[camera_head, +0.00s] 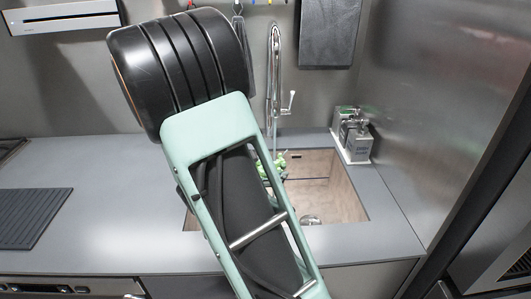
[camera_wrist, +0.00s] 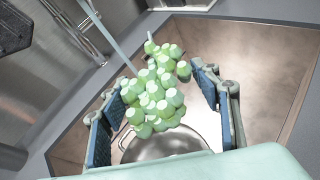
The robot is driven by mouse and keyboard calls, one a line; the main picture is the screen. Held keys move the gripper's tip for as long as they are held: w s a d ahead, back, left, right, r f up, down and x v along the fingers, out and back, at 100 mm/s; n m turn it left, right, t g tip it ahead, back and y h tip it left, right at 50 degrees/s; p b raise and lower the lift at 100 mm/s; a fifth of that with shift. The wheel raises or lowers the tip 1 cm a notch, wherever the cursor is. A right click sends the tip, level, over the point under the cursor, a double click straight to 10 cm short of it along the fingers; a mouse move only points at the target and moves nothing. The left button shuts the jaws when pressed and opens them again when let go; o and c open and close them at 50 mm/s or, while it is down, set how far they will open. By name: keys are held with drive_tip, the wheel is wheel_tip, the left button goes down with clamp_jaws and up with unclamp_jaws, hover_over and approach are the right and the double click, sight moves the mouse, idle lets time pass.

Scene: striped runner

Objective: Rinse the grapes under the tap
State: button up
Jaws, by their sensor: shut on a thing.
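The bunch of green grapes (camera_wrist: 157,88) is between the two blue-padded fingers of my gripper (camera_wrist: 162,80), which is shut on it. The bunch hangs over the sink basin (camera_wrist: 268,70). A thin pale streak, which looks like running water, comes from the upper left and meets the bunch in the wrist view. In the head view the grapes (camera_head: 280,164) show in part below the chrome tap (camera_head: 274,75), beside my arm. My arm hides the gripper and the left part of the sink (camera_head: 345,200) there.
A shiny round metal piece (camera_wrist: 165,143) lies below the grapes in the basin. A metal dispenser set (camera_head: 352,135) stands right of the sink. A dark ribbed mat (camera_head: 32,215) lies on the counter at left. The counter between (camera_head: 110,210) is clear.

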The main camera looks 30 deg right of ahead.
sight(277, 166)
drive_tip(key=s+r+p, duration=0.1)
drive_tip(key=s+a+r, duration=0.1)
drive_tip(key=s+r, duration=0.1)
drive_tip(key=shift+s+a+p, duration=0.1)
drive_tip(key=shift+p, duration=0.3)
drive_tip(key=shift+s+a+r, duration=0.15)
drive_tip(key=shift+s+r, duration=0.15)
drive_tip(key=shift+s, duration=0.15)
drive_tip(key=shift+a, duration=0.1)
